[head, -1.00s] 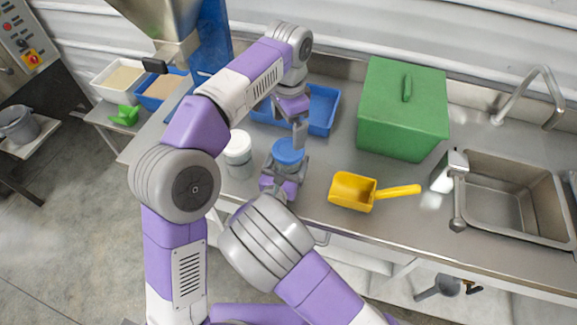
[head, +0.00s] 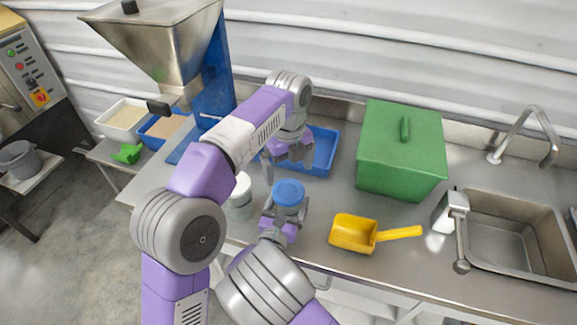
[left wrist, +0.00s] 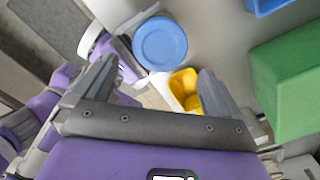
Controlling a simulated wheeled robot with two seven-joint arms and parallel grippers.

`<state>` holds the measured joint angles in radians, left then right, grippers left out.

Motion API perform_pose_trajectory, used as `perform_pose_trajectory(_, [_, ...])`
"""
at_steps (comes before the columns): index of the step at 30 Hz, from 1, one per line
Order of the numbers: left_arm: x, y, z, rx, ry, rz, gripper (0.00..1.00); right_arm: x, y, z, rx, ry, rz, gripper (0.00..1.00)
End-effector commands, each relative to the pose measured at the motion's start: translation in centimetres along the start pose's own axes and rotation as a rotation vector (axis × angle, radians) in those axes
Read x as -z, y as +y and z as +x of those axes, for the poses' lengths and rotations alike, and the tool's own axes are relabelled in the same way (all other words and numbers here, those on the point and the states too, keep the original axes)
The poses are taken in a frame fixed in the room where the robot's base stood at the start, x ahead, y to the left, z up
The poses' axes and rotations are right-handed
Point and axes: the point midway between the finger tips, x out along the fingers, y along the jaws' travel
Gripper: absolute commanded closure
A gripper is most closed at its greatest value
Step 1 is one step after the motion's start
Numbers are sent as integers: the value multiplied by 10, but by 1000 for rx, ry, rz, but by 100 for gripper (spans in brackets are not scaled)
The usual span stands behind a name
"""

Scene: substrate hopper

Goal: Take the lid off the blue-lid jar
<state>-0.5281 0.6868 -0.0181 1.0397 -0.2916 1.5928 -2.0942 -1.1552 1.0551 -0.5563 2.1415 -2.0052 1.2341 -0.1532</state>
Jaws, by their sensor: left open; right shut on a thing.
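The blue-lid jar stands on the counter with its round blue lid (head: 288,193) on top; the jar's body is mostly hidden. My right gripper (head: 287,212) is shut around the jar below the lid. My left gripper (head: 287,163) is open and empty, above and a little behind the lid, not touching it. In the left wrist view the lid (left wrist: 160,43) lies beyond the open fingertips (left wrist: 157,75), closer to the left finger.
A white-lid jar (head: 240,196) stands just left of the held jar. A yellow scoop (head: 353,233) lies to its right. Behind are a blue tray (head: 322,155) and a green box (head: 401,150). A sink (head: 505,235) is at right, the hopper (head: 165,45) at left.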

Motion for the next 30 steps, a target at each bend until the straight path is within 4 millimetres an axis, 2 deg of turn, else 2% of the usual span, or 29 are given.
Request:
perform_pose_trajectory(6, [0,0,0,0,-2,302,0,0,0,0,0,2,0,99])
perform_pose_trajectory(14, [0,0,4,0,-1,435,0,1,0,0,0,2,0,99])
perform_pose_trajectory(27, [0,0,65,-1,0,437,0,1,0,0,0,2,0,99])
perform_pose_trajectory(30, [0,0,74,0,0,437,0,1,0,0,0,2,0,99])
